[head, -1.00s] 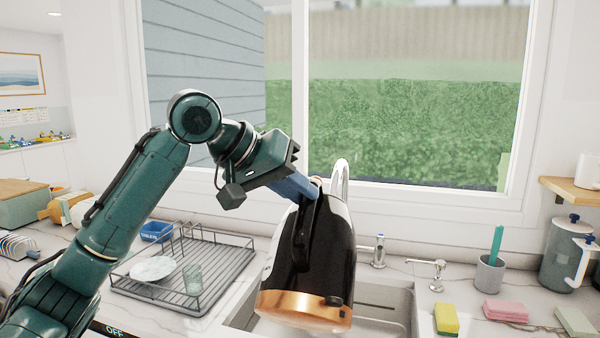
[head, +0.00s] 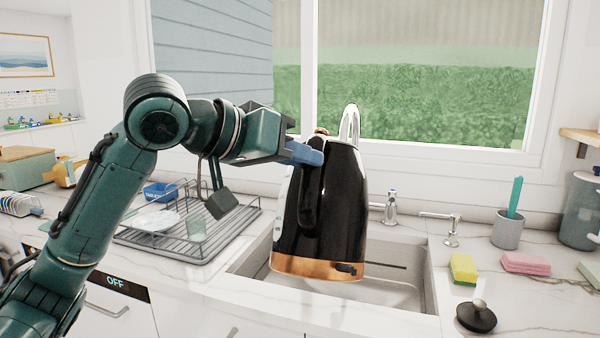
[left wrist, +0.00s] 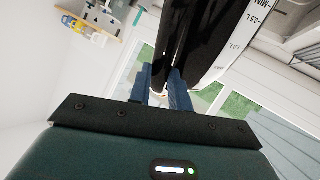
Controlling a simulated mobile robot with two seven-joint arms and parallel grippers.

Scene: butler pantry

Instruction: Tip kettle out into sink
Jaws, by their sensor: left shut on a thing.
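The kettle (head: 340,210) is black with a copper band at its base. It hangs over the sink (head: 412,290), close to upright with a slight tilt. My left gripper (head: 312,155) is shut on its handle near the top. In the left wrist view the blue fingers (left wrist: 162,85) close around the black handle, and a marked level strip (left wrist: 245,30) shows on the kettle's side. The kettle hides part of the basin and most of the faucet (head: 350,122). My right gripper is not in view.
A dish rack (head: 190,235) with a plate and a glass stands left of the sink. The window is behind.

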